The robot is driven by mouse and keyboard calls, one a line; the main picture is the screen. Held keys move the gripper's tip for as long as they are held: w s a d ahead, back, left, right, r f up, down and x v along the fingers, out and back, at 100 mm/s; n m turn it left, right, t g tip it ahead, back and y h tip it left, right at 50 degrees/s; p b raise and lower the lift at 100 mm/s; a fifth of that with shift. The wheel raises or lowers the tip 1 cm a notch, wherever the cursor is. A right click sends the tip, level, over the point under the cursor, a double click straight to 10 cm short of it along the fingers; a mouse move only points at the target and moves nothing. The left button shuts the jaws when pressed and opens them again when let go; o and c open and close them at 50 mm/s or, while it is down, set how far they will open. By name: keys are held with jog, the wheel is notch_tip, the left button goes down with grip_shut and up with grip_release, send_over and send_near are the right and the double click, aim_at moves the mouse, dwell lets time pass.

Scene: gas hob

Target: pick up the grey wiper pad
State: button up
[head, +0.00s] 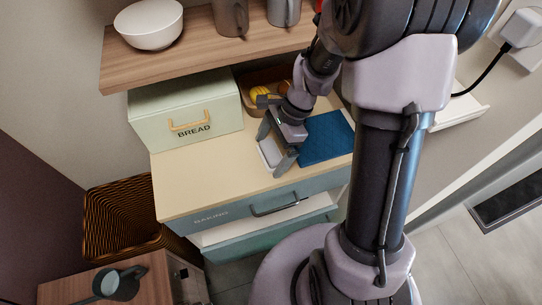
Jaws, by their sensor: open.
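A small light grey pad (269,154), which looks like the grey wiper pad, lies on the cream counter top (205,175). My gripper (271,158) reaches down over it with its jaws open. One finger is on the left of the pad and the other on the right, so the pad shows between them. The gripper hides part of the pad. I cannot tell whether either finger touches it.
A blue cloth or mat (329,141) lies just right of the gripper. A green bread box (184,112) stands behind left, and a brown basket with yellow items (262,92) behind. A wooden shelf (190,56) overhangs the back. The counter's front left is clear.

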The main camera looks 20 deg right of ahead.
aim_at(271, 150)
jog(key=shift+r, duration=0.1)
jog(key=c, duration=1.3)
notch_tip(271, 150, up, 10)
jog(key=p, duration=0.5)
